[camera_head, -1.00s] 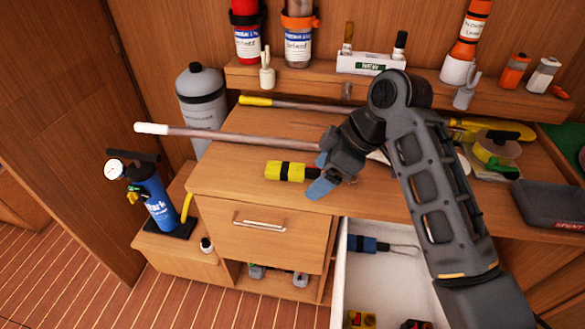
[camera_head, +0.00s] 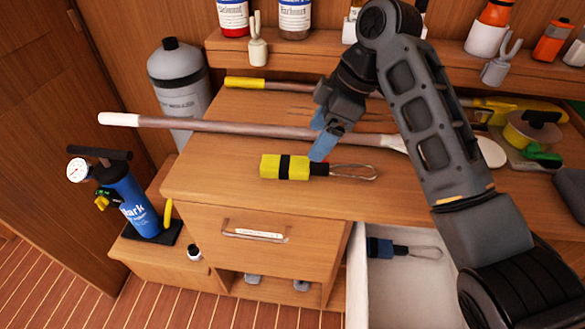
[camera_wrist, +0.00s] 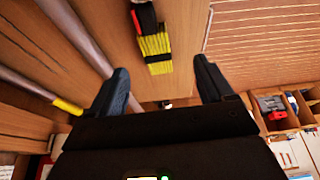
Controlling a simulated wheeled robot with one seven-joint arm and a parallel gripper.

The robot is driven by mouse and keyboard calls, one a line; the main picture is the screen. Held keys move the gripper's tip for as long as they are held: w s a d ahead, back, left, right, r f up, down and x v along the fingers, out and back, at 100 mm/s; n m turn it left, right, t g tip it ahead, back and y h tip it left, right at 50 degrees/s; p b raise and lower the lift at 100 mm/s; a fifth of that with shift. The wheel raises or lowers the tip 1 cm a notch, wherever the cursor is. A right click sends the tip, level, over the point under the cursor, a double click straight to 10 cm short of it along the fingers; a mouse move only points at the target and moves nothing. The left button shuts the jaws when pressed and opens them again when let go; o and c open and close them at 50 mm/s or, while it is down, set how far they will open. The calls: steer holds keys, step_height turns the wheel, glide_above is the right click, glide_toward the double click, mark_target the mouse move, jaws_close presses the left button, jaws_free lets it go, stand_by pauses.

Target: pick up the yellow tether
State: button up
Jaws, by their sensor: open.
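The yellow tether (camera_head: 271,167) is a folded yellow bundle with a black band and a wire loop at its right end. It lies on the wooden counter near the front edge, above the closed drawer. In the wrist view the yellow tether (camera_wrist: 154,46) shows at the top, between and beyond the fingers. My gripper (camera_head: 323,146) is open, with blue fingertips, just above and to the right of the yellow bundle, near the wire loop. In the wrist view my gripper (camera_wrist: 162,92) has nothing between its fingers.
A long pole with a white tip (camera_head: 215,126) lies behind the tether. A yellow-ended pole (camera_head: 246,83) lies farther back. An open drawer (camera_head: 400,290) below right holds a blue tether (camera_head: 381,248). A grey cylinder (camera_head: 178,80) and blue pump (camera_head: 130,200) stand left.

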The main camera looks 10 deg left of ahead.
mark_target(296, 163)
steer(key=shift+w+a+f+b, duration=0.1)
steer(key=shift+w+f+b, duration=0.1)
steer(key=shift+f, duration=0.25)
steer(key=shift+w+a+f+b, duration=0.1)
steer(key=shift+w+f+b, duration=0.1)
steer(key=shift+f, duration=0.2)
steer(key=shift+a+p+x, duration=0.15)
steer(key=shift+p+x, duration=0.15)
steer(key=shift+x, duration=1.55)
steer(key=shift+a+p+x, duration=0.2)
steer(key=shift+p+x, duration=0.1)
steer(key=shift+x, duration=1.6)
steer(key=shift+r, duration=0.15)
steer(key=shift+c, duration=0.4)
steer(key=c, duration=1.3)
